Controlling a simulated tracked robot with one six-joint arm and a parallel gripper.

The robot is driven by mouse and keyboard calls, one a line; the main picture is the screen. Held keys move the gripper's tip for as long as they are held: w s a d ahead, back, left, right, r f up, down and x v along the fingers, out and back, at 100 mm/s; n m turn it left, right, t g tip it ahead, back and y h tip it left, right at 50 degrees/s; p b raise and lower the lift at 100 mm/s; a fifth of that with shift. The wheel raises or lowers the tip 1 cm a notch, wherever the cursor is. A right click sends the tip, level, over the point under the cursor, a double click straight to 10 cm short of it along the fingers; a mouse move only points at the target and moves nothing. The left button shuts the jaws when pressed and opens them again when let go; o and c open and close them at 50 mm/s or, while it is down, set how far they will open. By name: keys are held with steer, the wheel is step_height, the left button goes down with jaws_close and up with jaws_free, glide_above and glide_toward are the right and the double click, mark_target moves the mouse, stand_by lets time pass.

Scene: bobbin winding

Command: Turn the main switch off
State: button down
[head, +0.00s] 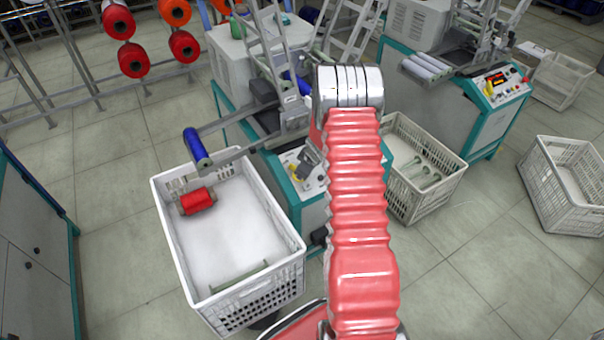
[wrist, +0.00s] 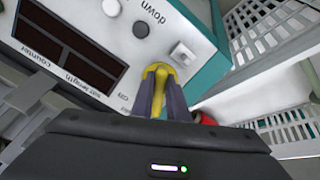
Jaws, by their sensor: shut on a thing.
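The main switch (wrist: 158,68) shows as a yellow piece at the panel's edge in the wrist view. My gripper (wrist: 158,92) is closed around it, with its dark fingers against the yellow. The fingers hide most of the switch, so I cannot tell which way it is turned. The machine's control panel (wrist: 105,25) carries a dark counter display, buttons and a white square switch. In the head view the same panel (head: 303,183) is partly hidden by my red arm.
A white crate (head: 168,225) with a red bobbin (head: 198,201) stands left of the machine. A blue bobbin (head: 196,145) sits on the machine's arm above it. Another crate (head: 455,172) with green empties stands to the right. A second machine (head: 455,110) stands behind.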

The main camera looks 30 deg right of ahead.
stand_by(0.4)
steer(key=c, duration=1.7)
jaws_free()
steer(key=shift+r, duration=0.1)
steer(key=shift+v, duration=6.8)
steer(key=shift+s, duration=0.1)
steer(key=shift+a, duration=0.1)
